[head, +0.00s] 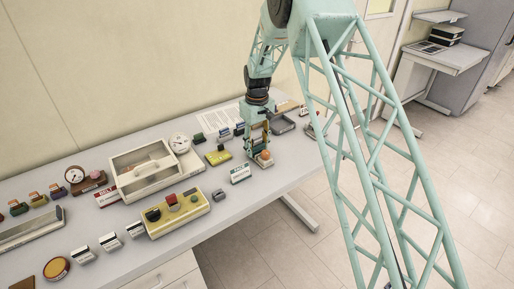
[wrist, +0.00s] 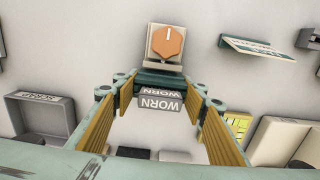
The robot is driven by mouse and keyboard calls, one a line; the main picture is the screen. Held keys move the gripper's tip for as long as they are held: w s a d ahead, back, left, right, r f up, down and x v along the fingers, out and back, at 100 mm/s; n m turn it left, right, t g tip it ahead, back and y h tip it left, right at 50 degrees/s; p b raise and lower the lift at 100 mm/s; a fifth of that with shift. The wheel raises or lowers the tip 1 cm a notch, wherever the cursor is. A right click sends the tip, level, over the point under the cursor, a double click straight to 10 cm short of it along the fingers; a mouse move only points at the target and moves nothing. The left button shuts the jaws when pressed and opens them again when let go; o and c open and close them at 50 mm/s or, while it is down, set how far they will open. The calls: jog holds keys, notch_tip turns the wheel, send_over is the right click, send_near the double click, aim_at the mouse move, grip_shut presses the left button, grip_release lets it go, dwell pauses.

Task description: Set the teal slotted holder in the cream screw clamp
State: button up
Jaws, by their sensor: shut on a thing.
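The cream screw clamp (wrist: 151,48) with its orange knob stands just beyond my fingertips in the wrist view. In the head view its orange knob (head: 264,155) shows at the foot of my gripper (head: 257,143), near the table's front edge. My gripper (wrist: 160,88) points down and is shut on the teal slotted holder (wrist: 152,79), which carries a grey card reading WORN (wrist: 160,101). The holder is at the clamp's near side in the wrist view. Whether it touches or sits in the clamp is unclear. In the head view my fingers mostly hide the holder.
On the table, a WELL sign (head: 240,173) and a yellow-green block (head: 218,157) stand left of my gripper. A grey tray (head: 283,124) lies to its right. A cream case (head: 143,172), a round dial (head: 180,143) and a yellow control box (head: 190,212) stand farther left.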

jog(key=shift+f, duration=0.25)
jog(key=o, duration=1.1)
jog(key=shift+c, duration=0.2)
jog(key=shift+r, duration=0.15)
notch_tip(320, 180, up, 11)
jog(key=shift+r, duration=0.4)
dwell(0.4)
